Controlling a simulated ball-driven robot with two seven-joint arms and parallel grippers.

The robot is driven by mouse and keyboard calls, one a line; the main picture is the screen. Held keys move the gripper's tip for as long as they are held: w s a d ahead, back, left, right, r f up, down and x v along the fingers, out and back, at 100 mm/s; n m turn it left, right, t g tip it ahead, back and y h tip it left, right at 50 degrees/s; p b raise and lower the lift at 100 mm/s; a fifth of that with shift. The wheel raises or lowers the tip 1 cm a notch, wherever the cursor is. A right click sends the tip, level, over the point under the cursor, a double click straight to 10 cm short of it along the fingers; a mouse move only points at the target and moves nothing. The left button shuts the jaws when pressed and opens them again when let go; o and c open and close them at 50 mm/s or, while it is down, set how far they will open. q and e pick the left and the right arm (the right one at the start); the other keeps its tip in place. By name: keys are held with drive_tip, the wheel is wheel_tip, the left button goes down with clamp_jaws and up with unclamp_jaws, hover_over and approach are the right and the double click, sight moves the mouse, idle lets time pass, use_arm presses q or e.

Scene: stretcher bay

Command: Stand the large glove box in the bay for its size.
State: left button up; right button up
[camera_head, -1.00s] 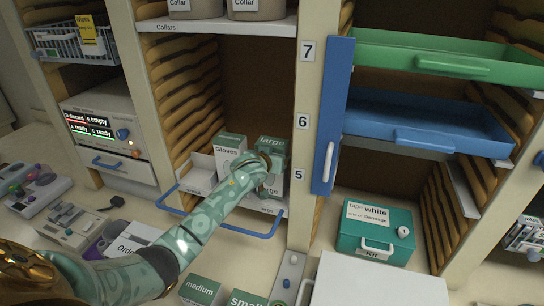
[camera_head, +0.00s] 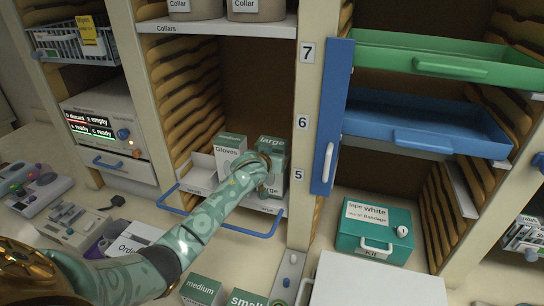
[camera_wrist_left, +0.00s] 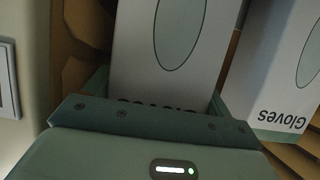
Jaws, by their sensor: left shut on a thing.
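The large glove box (camera_head: 279,178), white and green with "large" on its top, stands at the right side of a pull-out shelf (camera_head: 197,187) with a blue rail handle. My left gripper (camera_head: 266,170) is shut on it from the front and hides part of its face. The box looks upright; I cannot tell whether its base rests on the shelf. In the left wrist view the held box (camera_wrist_left: 168,45) fills the middle between the jaws. A second box marked "Gloves" (camera_head: 231,150) stands to its left on the shelf; it also shows in the left wrist view (camera_wrist_left: 280,80). My right gripper is out of view.
A cabinet post (camera_head: 302,215) numbered 5 to 7 rises close right of the held box. Boxes marked "medium" (camera_head: 203,290) and "small" (camera_head: 247,299) are on the bench in front. A green kit box (camera_head: 375,228) stands right of the post. Collars sit on the shelf above (camera_head: 220,25).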

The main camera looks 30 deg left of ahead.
use_arm(q)
drive_tip(key=shift+f, duration=0.5)
drive_tip(key=o, duration=1.5)
drive_tip(key=shift+o, duration=0.2)
drive_tip(key=shift+s, duration=0.1)
drive_tip(key=v, duration=1.6)
drive_tip(key=shift+s+p, duration=0.15)
drive_tip(key=shift+p, duration=0.3)
drive_tip(key=shift+f, duration=0.1)
